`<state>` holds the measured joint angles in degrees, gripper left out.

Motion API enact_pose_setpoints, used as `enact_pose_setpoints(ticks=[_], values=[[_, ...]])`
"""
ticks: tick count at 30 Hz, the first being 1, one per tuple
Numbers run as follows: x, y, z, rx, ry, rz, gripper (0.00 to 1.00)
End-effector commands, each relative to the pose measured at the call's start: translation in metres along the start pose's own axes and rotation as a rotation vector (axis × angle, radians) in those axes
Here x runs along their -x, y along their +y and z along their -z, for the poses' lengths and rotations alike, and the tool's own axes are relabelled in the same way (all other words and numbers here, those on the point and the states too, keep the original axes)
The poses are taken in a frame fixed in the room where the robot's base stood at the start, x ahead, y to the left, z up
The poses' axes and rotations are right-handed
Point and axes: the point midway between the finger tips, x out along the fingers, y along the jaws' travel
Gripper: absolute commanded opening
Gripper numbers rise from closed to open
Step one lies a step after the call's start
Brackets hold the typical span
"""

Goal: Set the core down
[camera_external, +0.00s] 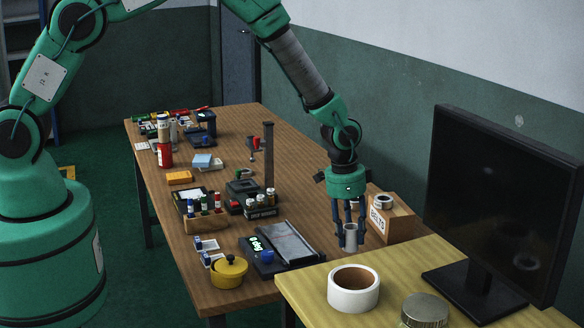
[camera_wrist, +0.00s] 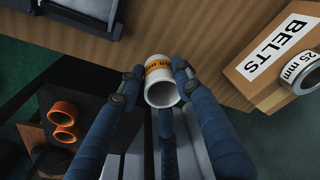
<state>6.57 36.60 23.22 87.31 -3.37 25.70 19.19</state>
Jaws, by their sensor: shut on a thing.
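The core (camera_external: 350,238) is a short, pale hollow cylinder. In the wrist view the core (camera_wrist: 161,92) shows an orange band with dark lettering and its open end. My gripper (camera_external: 349,228) has blue fingers and is shut on the core, with fingers on both sides of it and one below in the wrist view (camera_wrist: 158,85). The core is over the right edge area of the long wooden table (camera_external: 225,140), left of the box. I cannot tell whether it touches the table.
A box marked BELTS (camera_external: 396,222) with a 25 mm roll (camera_external: 382,202) stands close right of my gripper. A scale-like device (camera_external: 285,245) lies to the left. A yellow-topped table with a white ring (camera_external: 353,288) and a monitor (camera_external: 500,200) is in front.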

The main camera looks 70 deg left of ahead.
Motion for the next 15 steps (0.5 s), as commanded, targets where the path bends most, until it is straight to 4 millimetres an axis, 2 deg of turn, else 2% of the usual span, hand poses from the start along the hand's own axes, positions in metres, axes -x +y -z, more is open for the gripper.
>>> enact_pose_setpoints(ticks=[12,15], values=[[-0.033,0.0,-0.004,0.0,0.0,0.0,0.09],[-0.035,0.0,-0.004,0.0,0.001,0.0,0.09]])
